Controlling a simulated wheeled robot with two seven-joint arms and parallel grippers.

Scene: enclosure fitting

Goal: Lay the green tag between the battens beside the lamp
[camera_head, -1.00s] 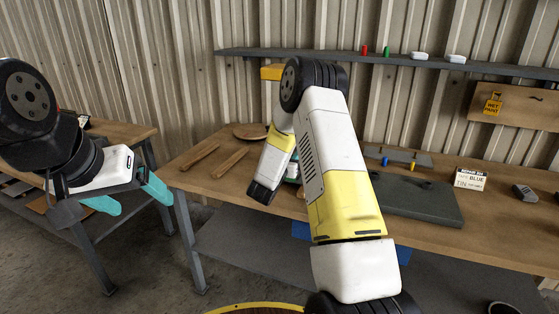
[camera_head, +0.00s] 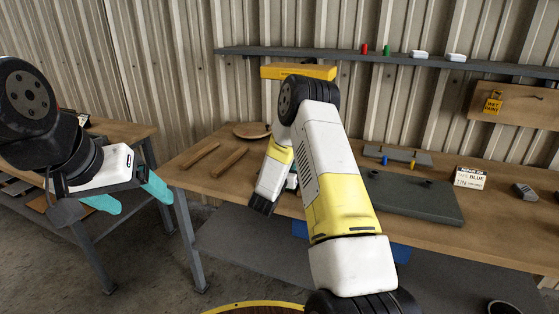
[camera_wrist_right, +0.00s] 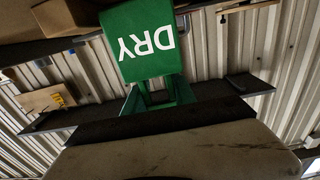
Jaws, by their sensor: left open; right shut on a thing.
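The green tag (camera_wrist_right: 140,42), lettered DRY and seen upside down, is held in my right gripper (camera_wrist_right: 158,92) in the right wrist view. The fingers are shut on its edge. In the head view my right forearm hides the tag and those jaws. Two wooden battens, a left one (camera_head: 200,157) and a right one (camera_head: 229,162), lie apart on the bench, with bare wood between them. A yellow bar (camera_head: 298,71), possibly the lamp, stands behind my right elbow; its lower part is hidden. My left gripper (camera_head: 132,197) is open and empty, left of the bench.
A round wooden piece (camera_head: 250,130) lies behind the battens. A dark grey plate (camera_head: 410,200), a lettered card (camera_head: 471,177) and a grey block (camera_head: 524,192) are farther right. A wall shelf (camera_head: 345,54) runs above the bench (camera_head: 490,228). A yellow tag (camera_head: 492,104) hangs on a board.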

